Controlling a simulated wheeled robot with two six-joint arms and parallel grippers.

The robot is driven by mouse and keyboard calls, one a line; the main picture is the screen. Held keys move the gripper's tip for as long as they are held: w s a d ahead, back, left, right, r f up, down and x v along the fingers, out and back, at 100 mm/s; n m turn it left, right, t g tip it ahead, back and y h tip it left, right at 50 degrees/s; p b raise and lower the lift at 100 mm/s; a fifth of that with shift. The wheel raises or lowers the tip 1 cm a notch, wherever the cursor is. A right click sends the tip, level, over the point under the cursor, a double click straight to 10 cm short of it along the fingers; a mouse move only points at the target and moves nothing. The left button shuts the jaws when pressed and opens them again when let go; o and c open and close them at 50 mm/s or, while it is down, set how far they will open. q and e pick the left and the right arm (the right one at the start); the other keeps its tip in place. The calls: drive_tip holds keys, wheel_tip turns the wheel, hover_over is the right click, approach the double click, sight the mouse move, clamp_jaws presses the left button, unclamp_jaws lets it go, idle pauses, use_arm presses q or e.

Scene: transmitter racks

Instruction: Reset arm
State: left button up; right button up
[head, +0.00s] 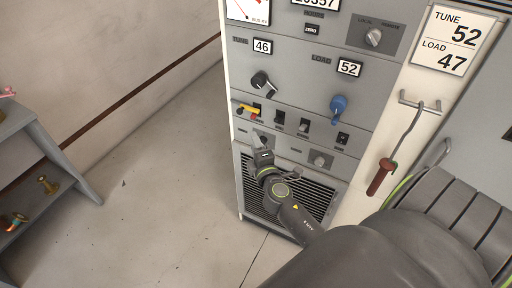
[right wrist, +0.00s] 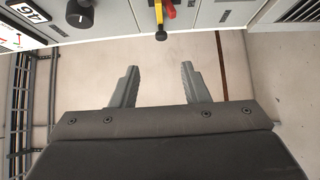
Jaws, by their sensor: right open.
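My right arm reaches in from the lower right of the head view. My right gripper (head: 277,156) is in front of the lower part of the grey transmitter rack (head: 298,146), near its vent grille. In the right wrist view its two fingers (right wrist: 159,66) are apart with nothing between them. My left gripper is in neither view.
The rack has a black TUNE knob (head: 261,80), a blue LOAD knob (head: 338,105) and a yellow-and-red lever (head: 247,109). A red-handled rod (head: 380,177) hangs at its right. A grey shelf (head: 48,150) stands left. The floor between is clear.

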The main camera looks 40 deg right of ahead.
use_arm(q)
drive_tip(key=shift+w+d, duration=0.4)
use_arm(e)
drive_tip(key=shift+s+f, duration=0.15)
drive_tip(key=shift+s, duration=0.05)
